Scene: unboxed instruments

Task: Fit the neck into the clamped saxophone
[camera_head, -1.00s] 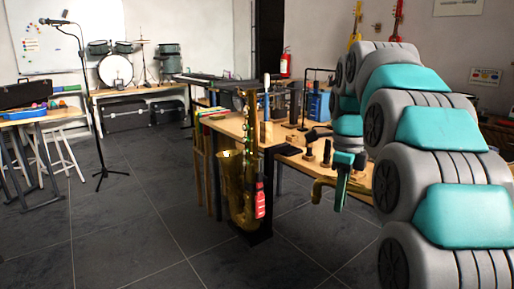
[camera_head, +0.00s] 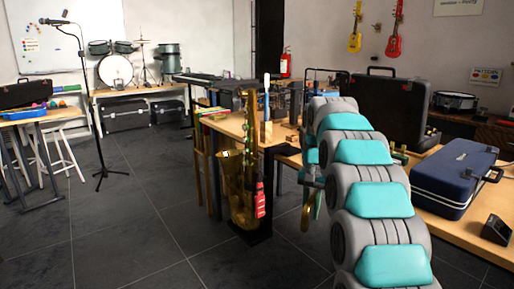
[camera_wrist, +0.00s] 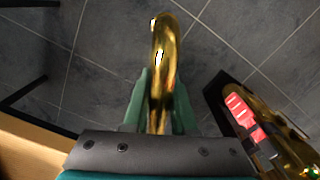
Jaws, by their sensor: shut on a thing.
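The gold saxophone (camera_head: 240,185) stands upright in its clamp at the near end of the bench, with a red pad on its side. It also shows at the lower right of the wrist view (camera_wrist: 285,135). My gripper (camera_wrist: 157,98) is shut on the curved gold neck (camera_wrist: 163,45), which extends away from the fingers over the floor. In the head view the neck (camera_head: 306,212) shows partly beside my arm, to the right of the saxophone and apart from it. My arm hides most of the gripper there.
The wooden bench (camera_head: 232,127) runs behind the saxophone. A microphone stand (camera_head: 98,120) is at the left. The floor left of the saxophone is clear.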

